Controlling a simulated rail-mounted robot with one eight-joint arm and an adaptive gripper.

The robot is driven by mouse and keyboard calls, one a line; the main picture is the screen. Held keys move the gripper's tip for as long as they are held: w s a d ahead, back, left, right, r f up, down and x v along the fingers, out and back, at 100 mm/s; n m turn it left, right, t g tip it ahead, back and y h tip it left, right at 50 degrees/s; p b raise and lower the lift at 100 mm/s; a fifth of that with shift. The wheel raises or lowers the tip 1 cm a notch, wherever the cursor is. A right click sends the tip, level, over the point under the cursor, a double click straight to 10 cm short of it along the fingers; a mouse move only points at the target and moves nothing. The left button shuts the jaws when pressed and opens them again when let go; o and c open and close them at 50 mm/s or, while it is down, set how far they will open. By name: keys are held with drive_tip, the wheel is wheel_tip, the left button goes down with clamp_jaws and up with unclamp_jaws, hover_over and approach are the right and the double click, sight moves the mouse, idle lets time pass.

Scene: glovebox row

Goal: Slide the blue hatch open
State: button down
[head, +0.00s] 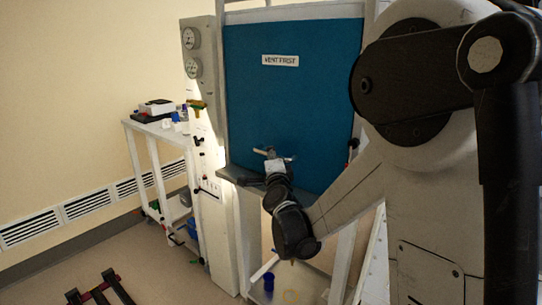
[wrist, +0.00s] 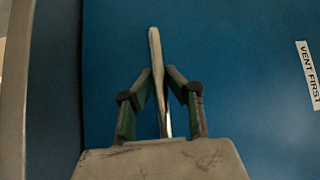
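The blue hatch (head: 290,100) is a tall flat panel in a pale frame, with a white VENT FIRST label (head: 280,60) near its top. It fills most of the wrist view (wrist: 240,60), with the label at the right edge. A slim metal handle bar (wrist: 154,45) stands out from the hatch; it shows small near the hatch's lower edge in the head view. My gripper (wrist: 160,73) has its two fingers drawn in on either side of the bar, tips close against it. In the head view my gripper (head: 272,155) is at the hatch's lower part, and the fingertips are hard to make out.
A pale panel with two gauges (head: 192,54) and a green-yellow valve handle (head: 197,104) stands left of the hatch. A grey ledge (head: 240,176) runs below the hatch. A white side table (head: 150,126) with small items stands further left. The floor at lower left holds a dark red-and-black frame (head: 100,290).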

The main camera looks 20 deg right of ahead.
idle(0.3)
wheel_tip(320, 180, up, 39)
drive_tip(key=p, duration=2)
drive_tip(key=shift+f+p, duration=0.15)
drive_tip(key=shift+p, duration=0.2)
drive_tip(key=c, duration=1.7)
unclamp_jaws()
drive_tip(key=shift+s, duration=0.1)
drive_tip(key=v, duration=1.1)
drive_tip(key=shift+s+a, duration=0.1)
drive_tip(key=shift+s, duration=0.3)
drive_tip(key=shift+a+f, duration=0.1)
